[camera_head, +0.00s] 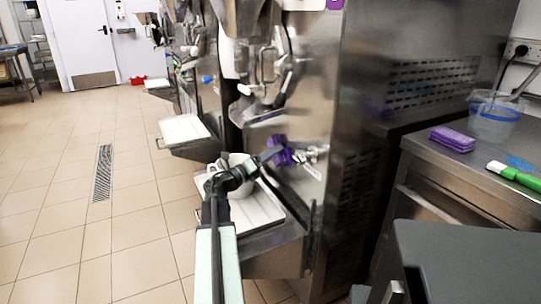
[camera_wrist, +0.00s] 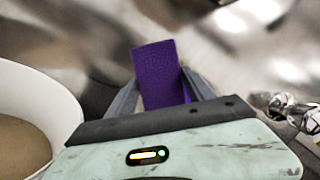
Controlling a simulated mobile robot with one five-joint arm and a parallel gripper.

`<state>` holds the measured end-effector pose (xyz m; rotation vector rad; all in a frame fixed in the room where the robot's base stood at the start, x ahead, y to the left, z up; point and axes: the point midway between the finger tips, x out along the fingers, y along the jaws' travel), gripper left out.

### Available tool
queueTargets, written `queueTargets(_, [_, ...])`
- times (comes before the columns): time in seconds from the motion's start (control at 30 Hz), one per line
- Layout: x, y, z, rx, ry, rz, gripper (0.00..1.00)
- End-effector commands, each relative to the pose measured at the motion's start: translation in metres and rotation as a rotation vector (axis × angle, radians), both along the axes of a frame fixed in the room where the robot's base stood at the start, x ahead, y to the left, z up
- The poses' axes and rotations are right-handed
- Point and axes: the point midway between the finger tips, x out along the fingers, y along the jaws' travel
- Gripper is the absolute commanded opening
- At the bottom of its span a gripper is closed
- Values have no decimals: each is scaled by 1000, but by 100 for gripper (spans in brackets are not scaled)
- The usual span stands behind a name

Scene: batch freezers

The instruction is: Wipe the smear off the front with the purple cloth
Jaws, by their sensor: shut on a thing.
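The purple cloth (camera_head: 281,150) is in my gripper (camera_head: 270,154), up at the steel front (camera_head: 308,110) of the nearest machine, left of a metal tap. In the wrist view the cloth (camera_wrist: 158,72) stands upright between the two grey fingers of my gripper (camera_wrist: 162,88), which are shut on it. The blurred steel front (camera_wrist: 225,55) is behind it. I cannot tell whether the cloth touches the front. I cannot make out a smear; the cloth and my arm hide part of the front.
A pale tub (camera_wrist: 66,100) with brown contents is close on the left in the wrist view. A metal tap (camera_wrist: 290,108) is close on the right. A white drip tray (camera_head: 262,208) juts out below. A counter at right holds a folded purple cloth (camera_head: 453,139) and a clear tub (camera_head: 494,120).

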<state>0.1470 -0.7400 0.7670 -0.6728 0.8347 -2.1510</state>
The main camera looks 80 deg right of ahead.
Motion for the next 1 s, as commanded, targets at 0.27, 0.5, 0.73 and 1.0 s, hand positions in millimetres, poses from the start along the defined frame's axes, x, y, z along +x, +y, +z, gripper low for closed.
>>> queueTargets(0.27, [-15,22,0,-1,0,-1,29])
queueTargets(0.5, [-20,28,0,0,0,0,29])
queueTargets(0.73, [-30,39,0,0,0,0,29])
queueTargets(1.0, [-46,55,0,0,0,-1,29])
